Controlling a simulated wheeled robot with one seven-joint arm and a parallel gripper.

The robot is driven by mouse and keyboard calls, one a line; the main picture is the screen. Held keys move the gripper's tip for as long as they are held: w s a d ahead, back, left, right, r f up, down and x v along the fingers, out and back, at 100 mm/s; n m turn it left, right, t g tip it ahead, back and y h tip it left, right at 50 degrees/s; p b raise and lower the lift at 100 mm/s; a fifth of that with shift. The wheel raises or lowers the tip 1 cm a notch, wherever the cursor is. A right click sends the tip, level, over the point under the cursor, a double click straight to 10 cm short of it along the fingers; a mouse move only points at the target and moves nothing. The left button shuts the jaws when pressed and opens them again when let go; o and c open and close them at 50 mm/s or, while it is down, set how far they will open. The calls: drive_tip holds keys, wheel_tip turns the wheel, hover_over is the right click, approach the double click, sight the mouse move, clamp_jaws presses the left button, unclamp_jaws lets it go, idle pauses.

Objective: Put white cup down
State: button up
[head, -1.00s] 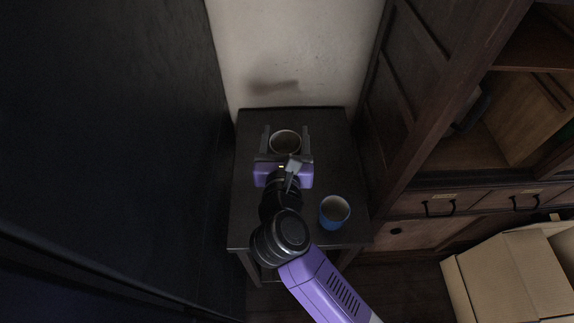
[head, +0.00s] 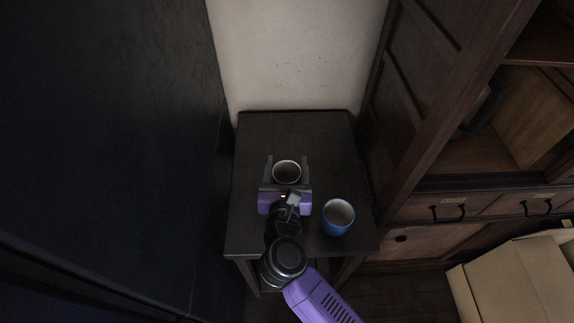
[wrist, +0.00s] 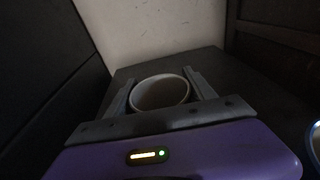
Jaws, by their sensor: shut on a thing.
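The white cup (head: 287,172) is between the two fingers of my gripper (head: 287,168), over the dark table (head: 312,135). My gripper is shut on the cup, with one finger on each side. In the wrist view the cup's pale round rim (wrist: 160,92) shows between the fingers (wrist: 160,95). The cup looks upright and its inside is dark. My gripper hides its lower part, so I cannot tell whether its base touches the tabletop.
A blue cup (head: 337,217) stands on the table to the right of my gripper. A dark wall or cabinet (head: 110,130) rises close on the left, and a wooden cabinet (head: 440,150) on the right. A cardboard box (head: 515,280) lies lower right. The table's far part is clear.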

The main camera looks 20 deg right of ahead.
drive_tip(key=shift+f, duration=0.2)
drive_tip(key=o, duration=1.5)
drive_tip(key=shift+r, duration=0.1)
drive_tip(key=shift+r, duration=0.25)
drive_tip(key=p+v, duration=0.1)
drive_tip(key=v, duration=1.1)
drive_tip(key=shift+f, duration=0.15)
